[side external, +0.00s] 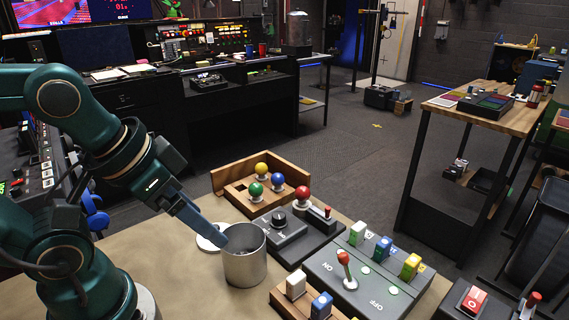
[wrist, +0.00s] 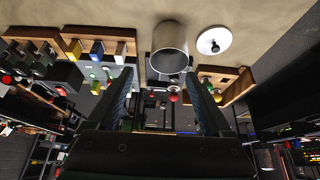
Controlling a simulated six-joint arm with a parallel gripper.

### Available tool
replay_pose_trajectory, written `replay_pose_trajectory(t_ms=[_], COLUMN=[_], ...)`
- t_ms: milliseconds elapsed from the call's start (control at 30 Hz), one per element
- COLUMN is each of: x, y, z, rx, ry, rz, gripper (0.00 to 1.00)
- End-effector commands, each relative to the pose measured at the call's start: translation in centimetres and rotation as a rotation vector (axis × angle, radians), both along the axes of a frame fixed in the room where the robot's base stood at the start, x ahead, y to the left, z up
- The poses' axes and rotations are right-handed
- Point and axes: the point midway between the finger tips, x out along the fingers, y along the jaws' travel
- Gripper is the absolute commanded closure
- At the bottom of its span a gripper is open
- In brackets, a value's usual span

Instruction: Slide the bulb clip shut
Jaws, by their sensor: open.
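I cannot tell for sure which part is the bulb clip. Round bulb-like knobs in yellow, blue, green (side external: 255,189) and red (side external: 302,193) stand on and beside a wooden tray (side external: 228,177). A grey panel (side external: 322,265) carries white-green, blue and yellow blocks and a red-tipped lever (side external: 344,258). My gripper (side external: 218,236) points down at the rim of a metal cup (side external: 245,262); whether it touches the rim is unclear. In the wrist view my gripper (wrist: 158,75) has its fingers wide apart with nothing held, and the cup (wrist: 170,48) lies beyond them.
A white lid (side external: 211,238) with a dark knob, clearer in the wrist view (wrist: 218,33), lies beside the cup. A dark box with a dial (side external: 280,233) stands behind. A wooden block rack (side external: 283,300) and a red-switch box (side external: 462,300) are in front. Bare tabletop lies left of the cup.

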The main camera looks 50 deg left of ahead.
Motion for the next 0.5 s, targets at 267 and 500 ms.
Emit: replay_pose_trajectory(t_ms=[267,500], x=[0.9,5.6], y=[-0.5,-1.6], z=[1.5,5.2], rx=[0.06,0.129], ry=[-0.041,-0.077], rz=[-0.152,-0.4], gripper=[0.54,0.54])
